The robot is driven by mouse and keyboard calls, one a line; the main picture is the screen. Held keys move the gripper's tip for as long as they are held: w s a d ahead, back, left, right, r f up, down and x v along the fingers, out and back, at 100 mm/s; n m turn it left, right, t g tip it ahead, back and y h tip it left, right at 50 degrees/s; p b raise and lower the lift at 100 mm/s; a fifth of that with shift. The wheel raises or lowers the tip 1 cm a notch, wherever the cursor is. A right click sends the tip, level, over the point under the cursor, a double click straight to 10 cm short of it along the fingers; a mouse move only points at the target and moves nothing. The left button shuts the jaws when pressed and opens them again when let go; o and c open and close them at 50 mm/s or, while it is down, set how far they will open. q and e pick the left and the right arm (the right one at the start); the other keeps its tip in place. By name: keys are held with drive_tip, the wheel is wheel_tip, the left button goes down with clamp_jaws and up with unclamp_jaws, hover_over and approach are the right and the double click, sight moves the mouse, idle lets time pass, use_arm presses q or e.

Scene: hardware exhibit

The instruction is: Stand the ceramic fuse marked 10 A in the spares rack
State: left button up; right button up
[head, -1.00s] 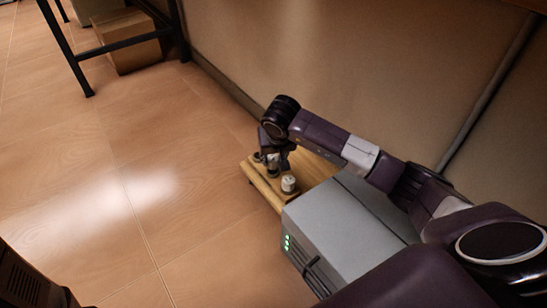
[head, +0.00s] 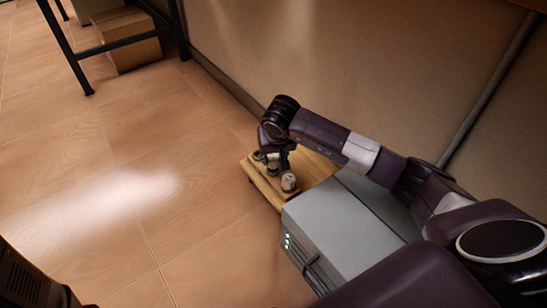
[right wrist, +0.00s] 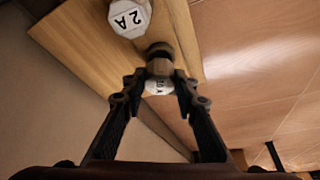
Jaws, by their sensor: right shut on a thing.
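The ceramic fuse marked 10 A (right wrist: 160,86) has a white end face and sits between the fingertips of my right gripper (right wrist: 159,82) in the right wrist view. The gripper is shut on it. In the head view my right gripper (head: 272,156) is low over a wooden board (head: 256,183), its jaws partly hidden by the wrist. A white fuse marked 2 A (right wrist: 130,17) stands on the board beside it. A pale fuse also shows on the board in the head view (head: 288,182). I cannot tell whether the held fuse touches the board. My left gripper is out of view.
A grey box with green lights (head: 320,232) stands next to the board. The wall (head: 290,60) runs behind. A dark-legged table (head: 70,60) with a cardboard box (head: 130,42) under it is at the far left. The tiled floor on the left is clear.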

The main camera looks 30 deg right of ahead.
drive_tip(key=shift+f+b, duration=0.3)
drive_tip(key=shift+f, duration=0.6)
idle(1.3)
drive_tip(key=o, duration=1.2)
drive_tip(key=shift+o, duration=0.3)
drive_tip(key=o, duration=0.4)
